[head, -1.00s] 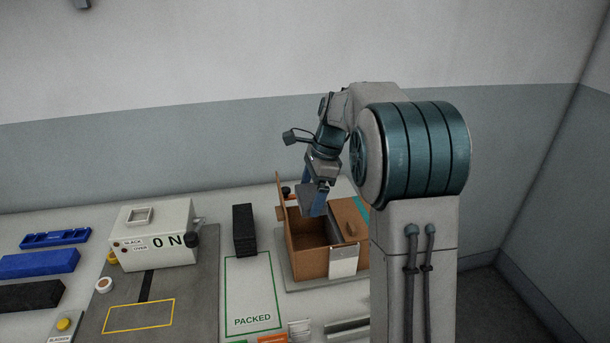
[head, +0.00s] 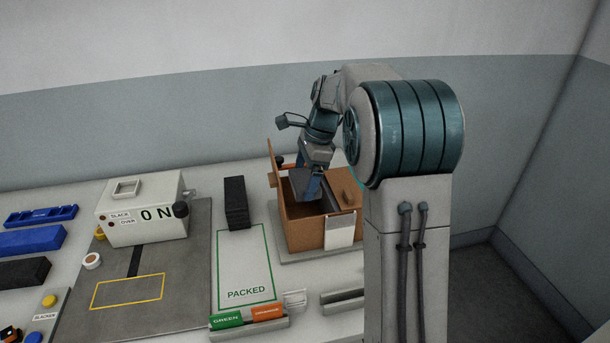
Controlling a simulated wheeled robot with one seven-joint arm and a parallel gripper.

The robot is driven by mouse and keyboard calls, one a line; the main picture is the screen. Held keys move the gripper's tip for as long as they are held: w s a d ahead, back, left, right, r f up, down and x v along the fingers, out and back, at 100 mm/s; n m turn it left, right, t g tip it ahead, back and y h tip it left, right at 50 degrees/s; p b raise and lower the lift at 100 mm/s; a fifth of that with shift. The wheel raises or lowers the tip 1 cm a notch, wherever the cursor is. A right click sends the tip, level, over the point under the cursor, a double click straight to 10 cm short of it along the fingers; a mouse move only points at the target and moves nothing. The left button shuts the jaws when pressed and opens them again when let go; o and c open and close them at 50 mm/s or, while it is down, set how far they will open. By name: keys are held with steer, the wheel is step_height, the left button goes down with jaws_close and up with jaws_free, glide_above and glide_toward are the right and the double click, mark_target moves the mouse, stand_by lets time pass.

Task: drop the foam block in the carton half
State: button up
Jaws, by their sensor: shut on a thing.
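The brown carton (head: 300,236) stands on a grey base right of the middle of the table. Its left half is open, with a flap raised on the left side.
A black block (head: 236,203) stands left of the carton, behind the green PACKED outline (head: 245,293). A white box (head: 145,209) with a dark knob stands farther left. Blue and black trays line the left edge. A holder with green (head: 227,320) and orange cards stands in front.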

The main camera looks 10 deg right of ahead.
steer(key=o, duration=0.7)
steer(key=shift+r, duration=0.15)
steer(key=v, duration=1.3)
steer(key=shift+r+p, duration=0.3)
steer(key=shift+p, duration=0.15)
steer(key=s+a+f+n+t+h, duration=0.1)
steer(key=s+f+n, duration=0.3)
steer(key=s, duration=0.5)
steer(key=s+a+f+n+t+h, duration=0.1)
steer(key=s+f+n, duration=0.3)
steer(key=s+n, duration=0.4)
steer(key=s+a+f+n+t+h, duration=0.1)
steer(key=s+f+n, duration=0.4)
steer(key=s, duration=0.5)
steer(key=shift+s+a+n, duration=0.35)
steer(key=shift+a+n, duration=0.15)
